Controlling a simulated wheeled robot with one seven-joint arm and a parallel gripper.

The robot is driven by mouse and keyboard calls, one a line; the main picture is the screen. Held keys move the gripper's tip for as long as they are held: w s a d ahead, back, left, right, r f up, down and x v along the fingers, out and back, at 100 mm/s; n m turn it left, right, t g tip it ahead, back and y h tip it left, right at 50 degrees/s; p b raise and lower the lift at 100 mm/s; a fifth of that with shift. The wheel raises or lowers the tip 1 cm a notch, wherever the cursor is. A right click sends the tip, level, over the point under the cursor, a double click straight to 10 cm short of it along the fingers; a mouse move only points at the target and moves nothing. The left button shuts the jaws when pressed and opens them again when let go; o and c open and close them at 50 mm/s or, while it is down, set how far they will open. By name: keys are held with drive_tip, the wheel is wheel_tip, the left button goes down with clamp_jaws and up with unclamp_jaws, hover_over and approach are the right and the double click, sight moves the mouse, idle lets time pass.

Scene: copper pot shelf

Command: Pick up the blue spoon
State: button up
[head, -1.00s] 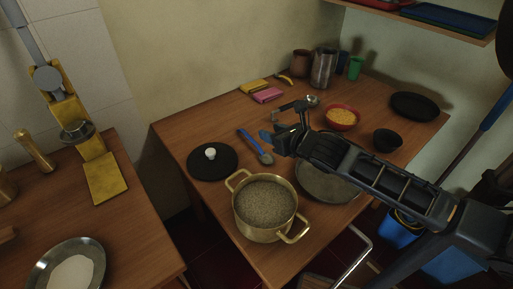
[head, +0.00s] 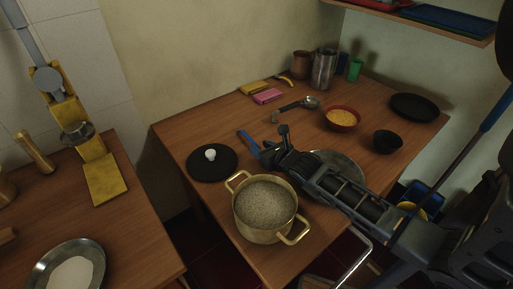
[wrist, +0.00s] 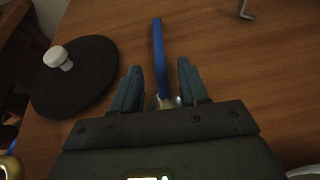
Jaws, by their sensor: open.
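The blue spoon lies on the wooden table, and its blue handle (head: 245,137) shows beside the black lid in the head view. Its bowl end is hidden behind my gripper there. In the wrist view the blue handle (wrist: 158,52) runs up between my fingers, with a bit of its metal part low between them. My gripper (wrist: 160,88) is open, with one finger on each side of the spoon and a gap on both sides. In the head view my gripper (head: 272,147) is low over the table at the spoon; I cannot tell its exact height.
A black lid with a white knob (head: 212,163) lies just left of the spoon. A brass pot (head: 264,208) stands in front. A metal ladle (head: 308,103), a red bowl (head: 341,118) and a dark bowl (head: 387,141) are farther back and right.

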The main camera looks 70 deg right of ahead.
drive_tip(key=shift+x, duration=1.1)
drive_tip(key=shift+c, duration=0.2)
clamp_jaws()
